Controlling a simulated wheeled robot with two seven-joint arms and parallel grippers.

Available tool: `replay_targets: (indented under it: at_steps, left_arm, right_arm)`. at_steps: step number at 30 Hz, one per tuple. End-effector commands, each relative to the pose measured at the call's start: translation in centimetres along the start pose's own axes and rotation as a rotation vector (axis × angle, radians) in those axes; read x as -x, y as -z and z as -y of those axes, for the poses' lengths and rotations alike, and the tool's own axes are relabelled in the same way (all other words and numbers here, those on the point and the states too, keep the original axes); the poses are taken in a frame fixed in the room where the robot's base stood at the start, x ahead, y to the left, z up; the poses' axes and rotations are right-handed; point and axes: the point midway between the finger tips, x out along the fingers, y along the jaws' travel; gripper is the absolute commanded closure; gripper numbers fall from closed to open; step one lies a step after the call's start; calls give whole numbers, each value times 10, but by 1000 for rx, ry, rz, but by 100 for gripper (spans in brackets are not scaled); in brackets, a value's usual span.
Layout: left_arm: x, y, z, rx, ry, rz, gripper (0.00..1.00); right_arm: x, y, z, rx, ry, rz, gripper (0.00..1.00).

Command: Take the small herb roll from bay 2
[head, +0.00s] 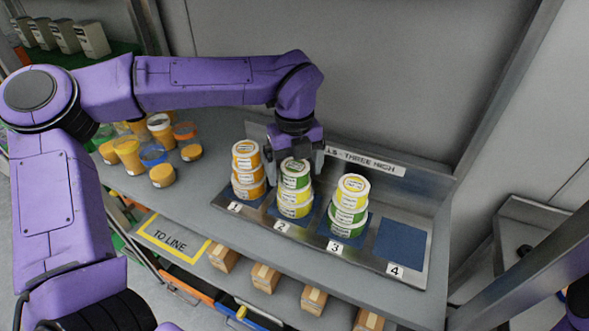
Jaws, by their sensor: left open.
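Bay 2 (281,226) holds a stack of round, white-lidded rolls. The top one, with a green band (295,182), is likely the small herb roll; yellow-banded rolls (293,211) sit under it. My left gripper (299,165) is open and points down at the top of this stack. My right gripper is out of view; only a bit of purple arm shows at the lower right.
Bay 1 holds an orange-banded stack (248,170). Bay 3 holds a yellow-topped stack (352,190) with green-banded rolls below. Bay 4 (401,243) is an empty blue pad. A sign (365,161) stands behind. Orange jars (128,155) stand left; a yellow-outlined "TO LINE" area (172,238) is clear.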

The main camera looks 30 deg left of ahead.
Motion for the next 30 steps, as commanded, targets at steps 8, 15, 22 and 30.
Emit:
replay_targets:
  at_steps: [8,15,22,30]
  left_arm:
    - [0,0,0,0,-1,0,70]
    - [0,0,0,0,-1,1,70]
    - [18,-1,1,1,0,5,70]
    - [75,38,-12,-1,3,6,70]
  right_arm:
    - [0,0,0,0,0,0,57]
    - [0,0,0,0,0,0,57]
    - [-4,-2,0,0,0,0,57]
    - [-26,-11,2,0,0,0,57]
